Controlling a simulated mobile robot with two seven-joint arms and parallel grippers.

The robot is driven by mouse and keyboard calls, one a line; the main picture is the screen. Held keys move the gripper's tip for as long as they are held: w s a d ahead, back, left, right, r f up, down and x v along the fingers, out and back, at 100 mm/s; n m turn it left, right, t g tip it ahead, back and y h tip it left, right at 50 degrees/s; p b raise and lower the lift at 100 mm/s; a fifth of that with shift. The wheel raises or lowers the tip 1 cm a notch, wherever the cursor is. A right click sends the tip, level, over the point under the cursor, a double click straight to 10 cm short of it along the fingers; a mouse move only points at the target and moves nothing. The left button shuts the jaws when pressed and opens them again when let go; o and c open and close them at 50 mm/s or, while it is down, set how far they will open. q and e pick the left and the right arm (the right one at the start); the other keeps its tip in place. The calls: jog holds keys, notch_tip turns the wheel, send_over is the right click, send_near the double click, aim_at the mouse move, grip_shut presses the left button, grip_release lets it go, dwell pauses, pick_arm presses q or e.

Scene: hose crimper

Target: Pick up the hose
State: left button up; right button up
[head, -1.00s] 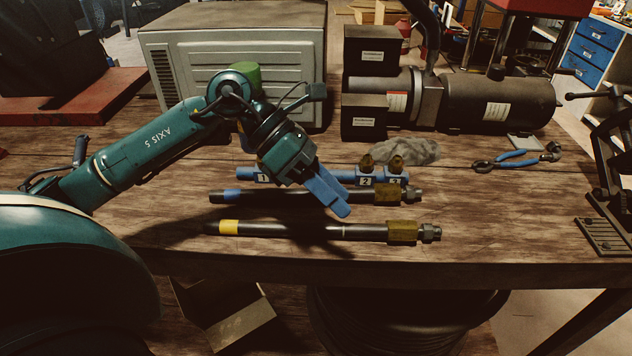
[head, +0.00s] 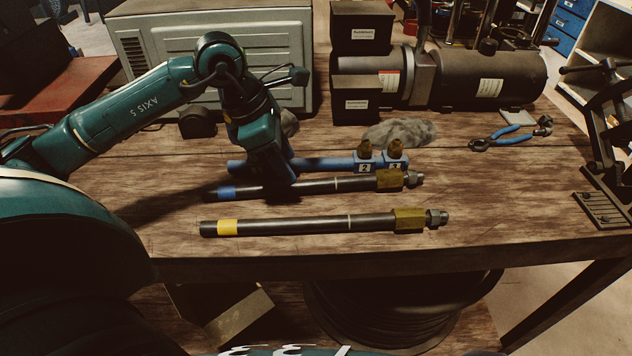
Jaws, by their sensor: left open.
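A dark hose with a yellow band (head: 310,225) lies near the table's front, its brass fitting to the right. A second dark hose with a blue band (head: 340,185) lies just behind it, roughly parallel, also with a brass fitting at the right. My left gripper (head: 282,178) points down over the blue-banded hose, in front of the blue manifold. It hides part of that hose; its fingertips are hard to make out, and I cannot tell whether they touch it. The gripper is open, with nothing seen held. My right gripper is not in view.
A blue numbered manifold (head: 330,164) with brass fittings lies behind the hoses. A grey rag (head: 400,133), blue-handled pliers (head: 512,134) and a black motor unit (head: 490,80) are further back. The wooden table (head: 500,215) is clear right of the hoses.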

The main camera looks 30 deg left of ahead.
aim_at(299, 181)
pick_arm(q)
jog(key=shift+p+x, duration=0.65)
jog(key=shift+x, duration=2.25)
jog(key=shift+a, duration=0.1)
grip_shut()
